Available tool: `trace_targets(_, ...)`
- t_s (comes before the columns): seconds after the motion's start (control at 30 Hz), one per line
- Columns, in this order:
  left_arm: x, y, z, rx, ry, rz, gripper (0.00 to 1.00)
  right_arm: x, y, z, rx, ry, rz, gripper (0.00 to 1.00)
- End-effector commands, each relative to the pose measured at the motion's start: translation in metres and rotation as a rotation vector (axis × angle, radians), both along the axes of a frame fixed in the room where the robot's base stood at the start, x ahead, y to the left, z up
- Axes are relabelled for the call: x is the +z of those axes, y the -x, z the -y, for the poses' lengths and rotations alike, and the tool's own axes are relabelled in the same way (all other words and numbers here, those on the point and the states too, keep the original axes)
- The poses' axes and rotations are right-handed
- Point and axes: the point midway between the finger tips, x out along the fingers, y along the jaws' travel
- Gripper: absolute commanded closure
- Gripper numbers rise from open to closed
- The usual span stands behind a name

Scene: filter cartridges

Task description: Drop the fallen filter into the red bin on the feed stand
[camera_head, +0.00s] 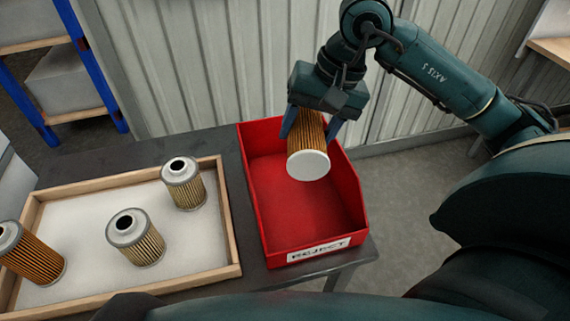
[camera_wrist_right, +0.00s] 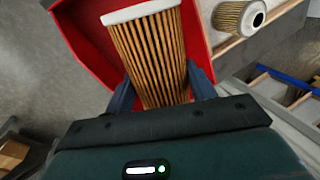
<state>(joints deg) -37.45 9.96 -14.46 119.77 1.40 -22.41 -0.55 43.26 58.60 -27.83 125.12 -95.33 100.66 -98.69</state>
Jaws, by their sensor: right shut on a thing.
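My right gripper (camera_head: 312,128) is shut on a filter (camera_head: 311,140) with brown pleats and a white end cap. It holds the filter above the red bin (camera_head: 300,238), tilted, with the white cap toward the head camera. The bin carries a REJECT label on its near wall, and its visible floor is empty. In the right wrist view the held filter (camera_wrist_right: 150,55) sits between the two fingers of the gripper (camera_wrist_right: 158,95), with the red bin (camera_wrist_right: 88,35) behind it. My left gripper is not in view.
A wooden-rimmed tray (camera_head: 233,245) with a pale floor stands left of the bin on the dark feed stand (camera_head: 220,146). Several filters stand or lean in it, including one near the bin (camera_head: 184,184). A corrugated wall (camera_head: 200,60) rises behind, and a blue-framed shelf stands at left.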

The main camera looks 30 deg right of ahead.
Motion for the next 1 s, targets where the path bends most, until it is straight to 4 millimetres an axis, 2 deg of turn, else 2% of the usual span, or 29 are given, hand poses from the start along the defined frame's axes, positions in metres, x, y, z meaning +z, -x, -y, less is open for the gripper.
trace_targets(0.3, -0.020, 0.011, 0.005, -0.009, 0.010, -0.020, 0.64, -0.026, 0.000, 0.000, 0.001, 0.000, -0.001, 0.70)
trace_targets(0.6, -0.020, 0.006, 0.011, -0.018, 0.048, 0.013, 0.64, -0.057, 0.000, 0.000, 0.000, -0.001, 0.000, 0.70)
trace_targets(0.93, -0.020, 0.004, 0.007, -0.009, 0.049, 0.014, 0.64, -0.059, 0.000, 0.000, 0.000, 0.000, 0.002, 0.70)
trace_targets(0.97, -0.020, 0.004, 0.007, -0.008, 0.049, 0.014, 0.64, -0.059, 0.000, 0.000, 0.000, 0.000, 0.002, 0.43)
trace_targets(1.0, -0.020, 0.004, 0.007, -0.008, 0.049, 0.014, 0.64, -0.059, 0.000, 0.000, 0.000, 0.000, 0.002, 0.39)
